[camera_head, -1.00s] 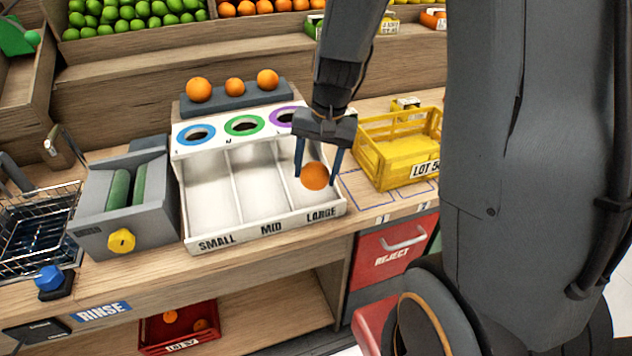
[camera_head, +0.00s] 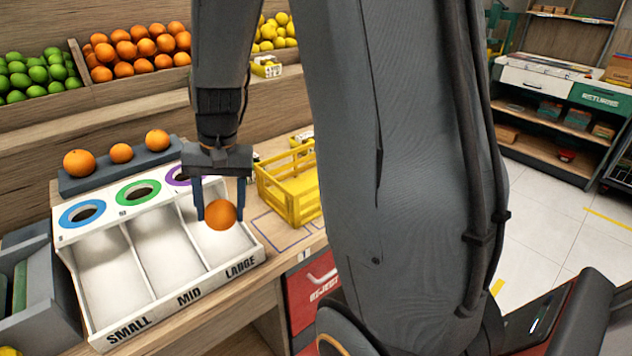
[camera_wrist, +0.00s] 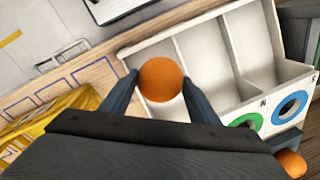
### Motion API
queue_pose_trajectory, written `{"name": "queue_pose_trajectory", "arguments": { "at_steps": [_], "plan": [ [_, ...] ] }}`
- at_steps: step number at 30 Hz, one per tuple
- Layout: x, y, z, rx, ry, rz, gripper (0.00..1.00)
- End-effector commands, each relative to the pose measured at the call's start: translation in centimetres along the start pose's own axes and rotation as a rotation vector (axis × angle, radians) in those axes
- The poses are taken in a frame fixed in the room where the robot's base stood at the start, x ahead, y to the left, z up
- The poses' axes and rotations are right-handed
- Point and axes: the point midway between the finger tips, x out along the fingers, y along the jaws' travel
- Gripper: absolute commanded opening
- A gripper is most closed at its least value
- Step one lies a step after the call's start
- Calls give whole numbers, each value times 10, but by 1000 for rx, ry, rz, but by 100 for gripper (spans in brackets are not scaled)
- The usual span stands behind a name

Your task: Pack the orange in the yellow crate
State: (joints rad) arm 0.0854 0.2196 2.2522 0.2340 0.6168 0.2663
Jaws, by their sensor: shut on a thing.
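My gripper (camera_head: 221,207) is shut on an orange (camera_head: 221,215) and holds it over the LARGE bay of the white sorter. In the wrist view the orange (camera_wrist: 161,79) sits between the two blue fingers. The yellow crate (camera_head: 273,195) stands on the counter just right of the sorter; my arm hides its right part. The crate also shows at the lower left of the wrist view (camera_wrist: 62,122).
The white sorter (camera_head: 180,305) has SMALL, MID and LARGE bays. Three oranges sit on a grey rack (camera_head: 70,185) behind it. Outlined squares mark the counter (camera_head: 283,233) before the crate. A red REJECT bin (camera_head: 312,290) is below.

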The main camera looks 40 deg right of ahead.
Motion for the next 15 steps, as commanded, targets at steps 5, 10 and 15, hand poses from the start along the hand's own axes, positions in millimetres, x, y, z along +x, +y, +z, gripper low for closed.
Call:
{"name": "queue_pose_trajectory", "arguments": {
  "at_steps": [5, 10, 15],
  "plan": [
    [0, 0, 0, 0, 0, 0, 24],
    [0, 0, 0, 0, 0, 0, 24],
    [-2, 4, -5, 3, 1, 0, 24]
  ]
}}
